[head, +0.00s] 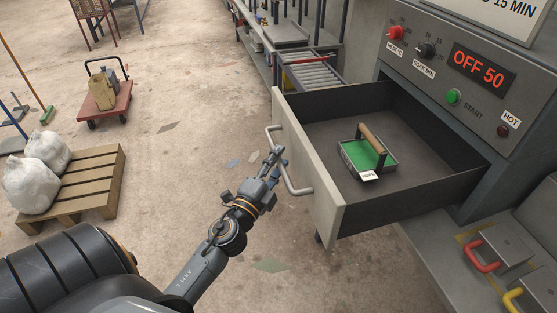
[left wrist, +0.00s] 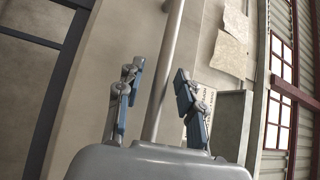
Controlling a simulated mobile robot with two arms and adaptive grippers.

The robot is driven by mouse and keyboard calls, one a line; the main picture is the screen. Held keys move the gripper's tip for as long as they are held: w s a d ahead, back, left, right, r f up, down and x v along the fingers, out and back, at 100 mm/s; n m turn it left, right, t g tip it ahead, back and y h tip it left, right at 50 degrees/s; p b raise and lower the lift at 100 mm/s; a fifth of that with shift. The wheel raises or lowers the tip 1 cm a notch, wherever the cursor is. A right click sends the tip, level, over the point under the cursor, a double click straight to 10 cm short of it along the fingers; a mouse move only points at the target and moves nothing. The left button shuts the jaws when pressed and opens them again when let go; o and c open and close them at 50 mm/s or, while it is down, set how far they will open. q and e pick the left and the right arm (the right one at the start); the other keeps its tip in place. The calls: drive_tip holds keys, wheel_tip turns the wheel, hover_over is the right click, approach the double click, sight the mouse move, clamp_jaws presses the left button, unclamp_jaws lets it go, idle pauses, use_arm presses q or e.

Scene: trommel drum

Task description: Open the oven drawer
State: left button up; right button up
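The oven drawer (head: 332,205) stands pulled out from the grey oven, its inside open to view. Its bar handle (head: 299,192) is on the front panel and runs through the left wrist view (left wrist: 168,50). My left gripper (head: 273,160) is at the handle, outside the drawer front. In the left wrist view, the bar passes between its two fingers (left wrist: 158,88), with a gap on each side, so the gripper is open around the bar. A green tray (head: 362,156) with a wooden handle and a white label lies inside the drawer. My right gripper is not in view.
The oven's control panel (head: 455,85) reads "OFF 50", with a red knob, black knob and green button. A roller conveyor (head: 312,75) stands behind the drawer. A pallet (head: 85,185) with white sacks and a red cart (head: 107,103) are at left.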

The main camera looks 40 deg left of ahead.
use_arm(q)
drive_tip(key=s+d+f, duration=0.1)
drive_tip(key=s, duration=0.6)
idle(0.5)
drive_tip(key=s+d+f+n+g+h, duration=0.1)
drive_tip(key=s+d+f+n+g, duration=0.15)
drive_tip(key=f, duration=0.95)
drive_tip(key=s+d+f+n+g, duration=0.2)
drive_tip(key=f+n+g, duration=0.1)
drive_tip(key=f, duration=1)
drive_tip(key=s+d+f+n+g+h, duration=0.1)
drive_tip(key=s+d+f+n+g, duration=0.15)
drive_tip(key=f, duration=0.95)
drive_tip(key=s+d+f+n+g, duration=0.1)
drive_tip(key=s+f+g, duration=0.4)
drive_tip(key=s+f, duration=0.5)
drive_tip(key=s+f+n+g, duration=0.3)
drive_tip(key=s+f, duration=0.7)
drive_tip(key=s, duration=0.8)
drive_tip(key=shift+s+d+f+g+h, duration=0.15)
drive_tip(key=shift+d+f+g+h, duration=0.2)
drive_tip(key=shift+g, duration=0.85)
drive_tip(key=shift+r, duration=0.1)
